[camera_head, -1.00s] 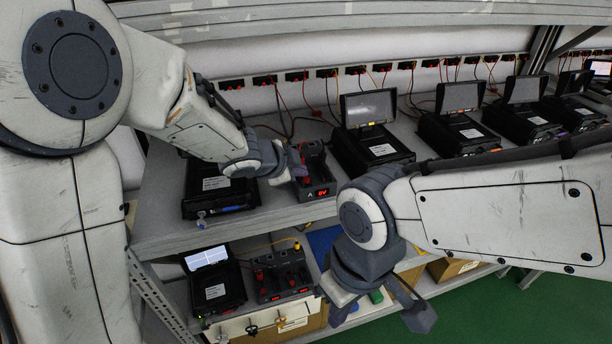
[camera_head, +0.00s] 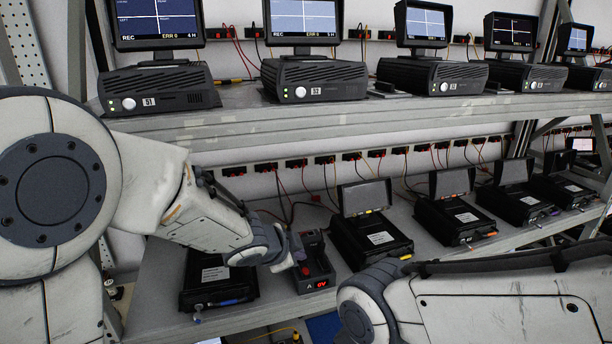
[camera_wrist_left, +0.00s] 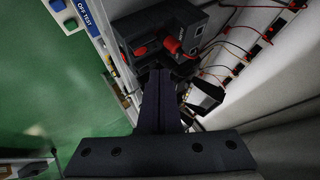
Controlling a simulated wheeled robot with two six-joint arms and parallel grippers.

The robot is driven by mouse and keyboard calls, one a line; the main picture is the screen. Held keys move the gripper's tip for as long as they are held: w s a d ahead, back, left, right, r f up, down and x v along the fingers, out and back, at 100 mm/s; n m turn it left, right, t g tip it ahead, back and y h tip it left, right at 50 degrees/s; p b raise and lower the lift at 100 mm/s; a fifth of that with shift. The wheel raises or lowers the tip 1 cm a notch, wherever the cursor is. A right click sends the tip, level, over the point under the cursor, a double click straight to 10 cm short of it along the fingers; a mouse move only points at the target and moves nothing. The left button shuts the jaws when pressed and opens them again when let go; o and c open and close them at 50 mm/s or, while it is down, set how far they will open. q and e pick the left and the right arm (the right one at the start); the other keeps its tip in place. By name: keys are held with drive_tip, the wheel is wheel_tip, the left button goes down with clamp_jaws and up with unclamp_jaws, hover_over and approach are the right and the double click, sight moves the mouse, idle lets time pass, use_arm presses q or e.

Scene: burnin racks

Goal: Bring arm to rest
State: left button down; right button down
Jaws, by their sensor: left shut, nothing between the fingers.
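My left gripper (camera_head: 298,250) is shut and empty. It is over the middle shelf, close beside a dark tester box (camera_head: 313,285) with a red "0V" display. In the left wrist view the closed fingers (camera_wrist_left: 160,85) point toward that tester box (camera_wrist_left: 140,40) and its red plugs. I cannot tell whether they touch it. My left arm (camera_head: 205,220) reaches in from the left. My right arm (camera_head: 500,300) comes in from the lower right, and its gripper is below the picture.
Black units with raised screens, such as this one (camera_head: 372,240), stand along the middle shelf. Another unit (camera_head: 215,285) sits under my left forearm. Units with lit screens (camera_head: 320,80) line the upper shelf (camera_head: 260,125). Red wires hang from wall sockets behind.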

use_arm(q)
drive_tip(key=s+a+f+n+g+y+b, duration=0.1)
drive_tip(key=s+f+n+g, duration=0.3)
drive_tip(key=s, duration=1.1)
drive_tip(key=s+a+f+n+g+y+b, duration=0.2)
drive_tip(key=s+f+n+g+b, duration=0.2)
drive_tip(key=s, duration=1.1)
